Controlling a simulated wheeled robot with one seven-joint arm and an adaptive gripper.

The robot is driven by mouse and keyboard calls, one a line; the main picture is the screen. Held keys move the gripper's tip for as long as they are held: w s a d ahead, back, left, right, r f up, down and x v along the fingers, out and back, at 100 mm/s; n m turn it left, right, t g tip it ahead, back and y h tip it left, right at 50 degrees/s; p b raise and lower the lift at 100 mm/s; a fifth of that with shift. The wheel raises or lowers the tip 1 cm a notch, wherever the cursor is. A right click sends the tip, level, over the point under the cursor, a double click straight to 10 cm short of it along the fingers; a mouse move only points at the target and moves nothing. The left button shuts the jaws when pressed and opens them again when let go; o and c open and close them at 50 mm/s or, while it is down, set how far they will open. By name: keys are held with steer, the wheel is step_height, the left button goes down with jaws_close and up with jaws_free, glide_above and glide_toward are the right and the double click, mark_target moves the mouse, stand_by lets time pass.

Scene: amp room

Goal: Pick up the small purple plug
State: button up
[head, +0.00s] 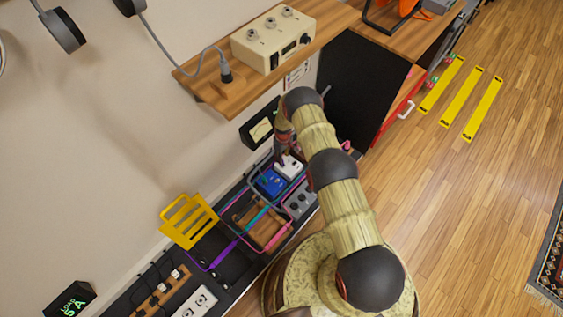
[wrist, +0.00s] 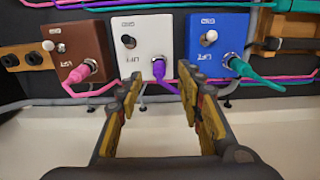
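The small purple plug (wrist: 159,70) is seated in the front face of a white pedal (wrist: 143,45), and its purple cable trails down from it. In the wrist view my gripper (wrist: 160,88) is open, with its two yellow-and-dark fingers on either side of the plug's line. The plug shows just beyond the fingertips, and I see nothing held. In the head view my gripper (head: 284,148) is over the pedal board by the white pedal (head: 289,167). The plug cannot be made out there.
In the wrist view a brown pedal (wrist: 76,47) with a pink plug (wrist: 80,73) stands left, and a blue pedal (wrist: 217,37) with a teal plug (wrist: 241,67) right. Cables run around them. A wooden shelf (head: 205,88) with a cream box (head: 271,38) is above the board.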

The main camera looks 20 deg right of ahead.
steer(key=f+b, duration=0.2)
steer(key=f, duration=0.1)
steer(key=f+b, duration=0.1)
steer(key=f, duration=0.1)
steer(key=shift+w+a+f, duration=0.15)
steer(key=shift+w+f, duration=0.05)
steer(key=shift+w, duration=0.15)
steer(key=c, duration=0.3)
jaws_close()
